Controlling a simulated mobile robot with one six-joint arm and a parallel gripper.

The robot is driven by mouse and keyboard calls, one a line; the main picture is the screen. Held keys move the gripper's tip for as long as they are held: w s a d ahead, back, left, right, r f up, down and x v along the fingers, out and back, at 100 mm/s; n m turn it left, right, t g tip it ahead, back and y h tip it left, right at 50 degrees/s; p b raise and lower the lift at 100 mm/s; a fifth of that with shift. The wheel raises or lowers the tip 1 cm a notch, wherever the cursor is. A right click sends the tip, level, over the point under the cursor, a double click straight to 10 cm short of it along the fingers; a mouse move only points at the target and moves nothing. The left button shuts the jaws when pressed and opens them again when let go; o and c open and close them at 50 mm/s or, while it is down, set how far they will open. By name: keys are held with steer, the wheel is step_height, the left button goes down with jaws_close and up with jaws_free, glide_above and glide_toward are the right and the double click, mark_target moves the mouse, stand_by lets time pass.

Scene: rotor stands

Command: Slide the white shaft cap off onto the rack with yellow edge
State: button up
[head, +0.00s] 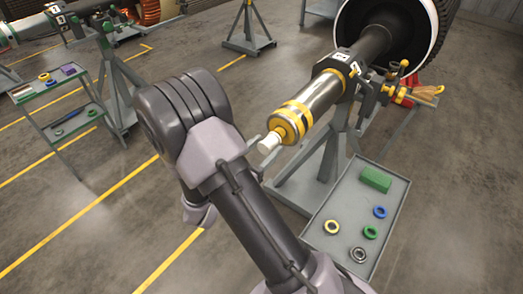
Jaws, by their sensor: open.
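The white shaft cap (268,143) sits on the near end of a horizontal shaft (315,95), in front of a yellow ringed collar (288,121). The shaft rests on a grey stand. My arm crosses the middle of the head view, just left of the cap. My gripper cannot be made out; my arm's own links seem to hide it. I cannot make out a rack with a yellow edge.
A grey tray (343,185) at lower right holds a green block (376,179) and several rings. A grey shelf cart (37,110) with small parts stands at left. Other stands (248,42) are farther back. Yellow lines mark the open floor.

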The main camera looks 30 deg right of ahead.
steer(key=shift+c, duration=0.3)
steer(key=c, duration=1)
steer(key=shift+r, duration=0.15)
steer(key=shift+p+v, duration=0.8)
steer(key=shift+v, duration=3.2)
